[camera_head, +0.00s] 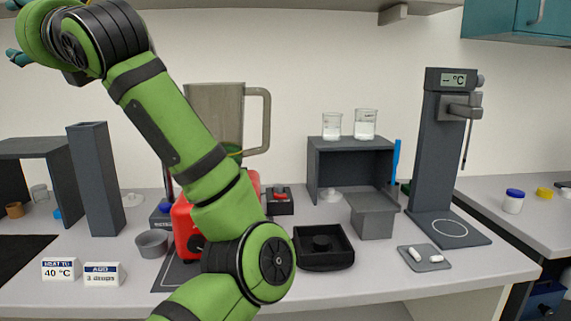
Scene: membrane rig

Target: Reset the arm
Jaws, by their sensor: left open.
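My left arm (170,120) is green and black. It rises from the bottom centre to the top left and crosses in front of the bench. My left gripper (15,31) is at the top left edge, high above the bench. Its teal fingertips are spread apart with nothing seen between them, and it is partly cut off by the picture's edge. My right gripper is not in view.
Behind my arm stand a red blender (184,232) with a grey jug (262,120). A grey tower (95,180) is at left, a shelf box (350,150) with two beakers at centre, and a °C stand (437,150) at right. A shelf (300,5) overhangs the top.

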